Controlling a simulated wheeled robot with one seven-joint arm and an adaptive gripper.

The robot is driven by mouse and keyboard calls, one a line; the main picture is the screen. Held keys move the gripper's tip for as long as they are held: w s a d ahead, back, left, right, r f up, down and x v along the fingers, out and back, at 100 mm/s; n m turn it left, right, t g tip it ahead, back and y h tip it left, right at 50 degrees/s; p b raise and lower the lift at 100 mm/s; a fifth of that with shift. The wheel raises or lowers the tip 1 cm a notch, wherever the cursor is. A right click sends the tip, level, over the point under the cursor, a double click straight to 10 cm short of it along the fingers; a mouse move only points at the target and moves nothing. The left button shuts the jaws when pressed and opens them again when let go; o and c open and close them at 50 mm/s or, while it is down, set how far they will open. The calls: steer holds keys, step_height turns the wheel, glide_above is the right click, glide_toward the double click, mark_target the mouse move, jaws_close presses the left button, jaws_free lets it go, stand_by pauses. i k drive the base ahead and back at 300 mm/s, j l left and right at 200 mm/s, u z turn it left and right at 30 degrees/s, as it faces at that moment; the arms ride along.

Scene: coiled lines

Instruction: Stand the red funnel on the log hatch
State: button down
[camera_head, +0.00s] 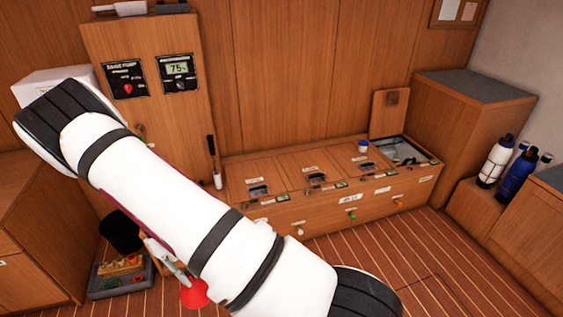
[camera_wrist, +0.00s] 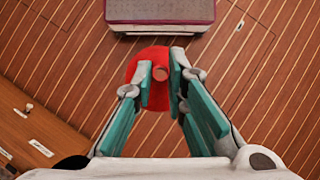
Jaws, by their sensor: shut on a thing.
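The red funnel (camera_head: 195,293) hangs over the striped floor at the lower middle of the head view, partly behind my white arm. In the wrist view the funnel (camera_wrist: 157,96) sits between the teal-padded fingers of my gripper (camera_wrist: 161,76), which is shut on it. The wooden bench (camera_head: 330,205) along the back wall has several hatches in its top, with small labels. I cannot read which one is the log hatch. The rightmost compartment (camera_head: 400,150) is open, its lid (camera_head: 389,112) raised against the wall.
A blue-lidded jar (camera_head: 362,146) stands on the bench top. A grey tray (camera_head: 128,288) with small items and a black bucket (camera_head: 120,231) are on the floor at left. White and blue bottles (camera_head: 515,176) stand at right. The floor before the bench is clear.

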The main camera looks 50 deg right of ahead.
mark_target(344, 154)
steer(key=l+z, duration=0.1)
steer(key=l, duration=0.5)
steer(key=i+l+z, duration=0.1)
steer(key=l, duration=0.5)
steer(key=i+l, duration=0.1)
steer(key=l, duration=0.5)
steer(key=i+l+z, duration=0.15)
steer(key=l, duration=0.45)
steer(key=i+l+z, duration=0.1)
steer(key=l, duration=0.45)
steer(key=i+l+z, duration=0.1)
steer(key=l, duration=0.5)
steer(key=i+l+z, duration=0.1)
steer(key=l, duration=0.45)
steer(key=i+l+z, duration=0.1)
steer(key=i+l, duration=0.15)
steer(key=l, duration=0.3)
